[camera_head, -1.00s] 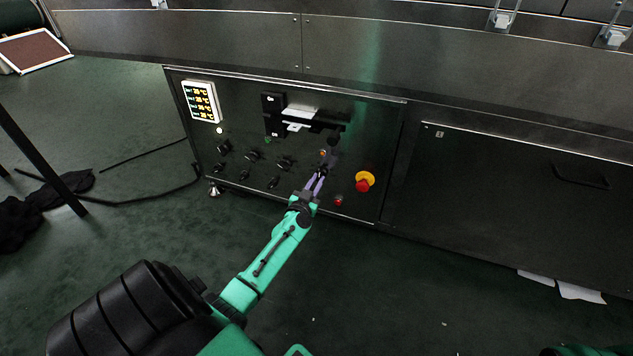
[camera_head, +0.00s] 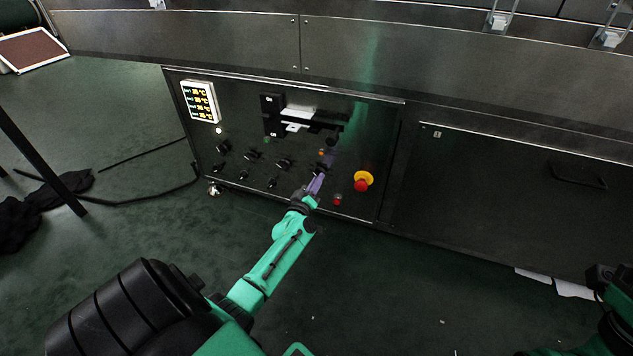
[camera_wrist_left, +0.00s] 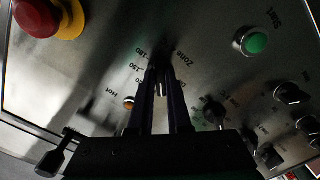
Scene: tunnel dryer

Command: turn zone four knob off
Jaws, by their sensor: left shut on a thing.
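The zone knob (camera_wrist_left: 161,88) is on the dark control panel (camera_head: 375,130), under a printed label reading "Zone" whose number I cannot read. My left gripper (camera_head: 320,174) reaches the panel's right half, left of the red emergency button. In the left wrist view its two fingers (camera_wrist_left: 161,76) are shut around the knob, one on each side, and hide most of it. Scale marks such as "150" and "180" show beside the fingers. The knob's exact setting is hidden. Part of my right arm shows at the right edge, but its fingers cannot be made out.
A red emergency button with a yellow ring (camera_head: 363,181) and a small red button (camera_head: 337,200) sit right of the gripper. Several black knobs (camera_head: 283,164) are to its left. Floor in front is clear.

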